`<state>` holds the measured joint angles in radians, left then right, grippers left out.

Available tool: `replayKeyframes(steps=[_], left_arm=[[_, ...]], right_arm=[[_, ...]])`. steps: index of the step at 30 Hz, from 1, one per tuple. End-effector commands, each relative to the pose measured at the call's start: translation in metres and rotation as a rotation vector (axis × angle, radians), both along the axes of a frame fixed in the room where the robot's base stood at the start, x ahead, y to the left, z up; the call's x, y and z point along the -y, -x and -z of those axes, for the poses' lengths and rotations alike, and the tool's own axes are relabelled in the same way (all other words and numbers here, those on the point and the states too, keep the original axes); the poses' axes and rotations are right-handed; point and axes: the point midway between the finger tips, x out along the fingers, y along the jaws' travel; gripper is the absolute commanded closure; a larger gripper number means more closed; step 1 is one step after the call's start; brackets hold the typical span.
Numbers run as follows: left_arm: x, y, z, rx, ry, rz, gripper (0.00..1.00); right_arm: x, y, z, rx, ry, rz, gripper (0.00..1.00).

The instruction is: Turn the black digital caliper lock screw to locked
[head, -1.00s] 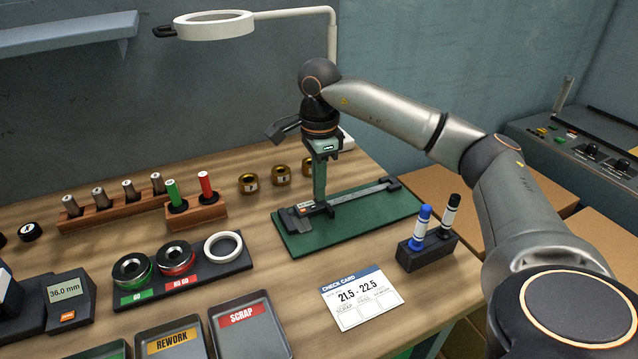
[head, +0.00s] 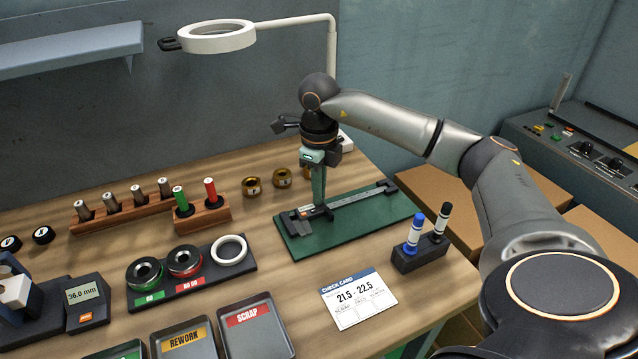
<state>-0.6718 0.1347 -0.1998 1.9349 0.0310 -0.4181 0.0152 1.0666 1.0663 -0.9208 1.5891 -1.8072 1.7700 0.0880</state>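The black digital caliper (head: 350,201) lies on the green mat (head: 370,227) at the back right of the bench, its jaws toward the left and its beam running up to the right. My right gripper (head: 318,203) points straight down over the caliper's slider, its fingertips at or just above it. The fingers look close together, but the gap between them does not show. The lock screw is too small to make out and lies at or behind the fingertips. My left gripper is not in view.
A marker holder (head: 420,252) stands right of the mat and a check card (head: 358,298) lies in front. Brass rings (head: 252,187) and a wooden pin rack (head: 205,215) stand to the left. The magnifier lamp (head: 216,37) hangs behind.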

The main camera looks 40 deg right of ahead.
Motion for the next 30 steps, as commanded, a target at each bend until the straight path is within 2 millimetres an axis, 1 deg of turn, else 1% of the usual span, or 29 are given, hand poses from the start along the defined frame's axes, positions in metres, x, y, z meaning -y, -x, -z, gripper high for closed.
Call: replayKeyframes(steps=[1, 6, 15, 22, 30], left_arm=[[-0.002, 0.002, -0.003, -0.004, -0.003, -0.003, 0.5], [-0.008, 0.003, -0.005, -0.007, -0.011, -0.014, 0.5], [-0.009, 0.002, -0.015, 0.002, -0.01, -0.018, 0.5], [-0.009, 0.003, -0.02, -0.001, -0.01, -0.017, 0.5], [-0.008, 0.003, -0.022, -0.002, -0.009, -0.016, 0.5]], right_arm=[[0.0, 0.0, -0.002, 0.0, -0.001, 0.043, 1.0], [0.0, 0.0, -0.002, 0.001, 0.0, 0.204, 1.0], [0.0, 0.0, -0.002, 0.0, -0.001, 0.462, 1.0], [0.0, -0.001, -0.001, 0.002, 0.0, 0.602, 1.0], [0.0, 0.0, 0.0, 0.001, 0.0, 0.684, 1.0]])
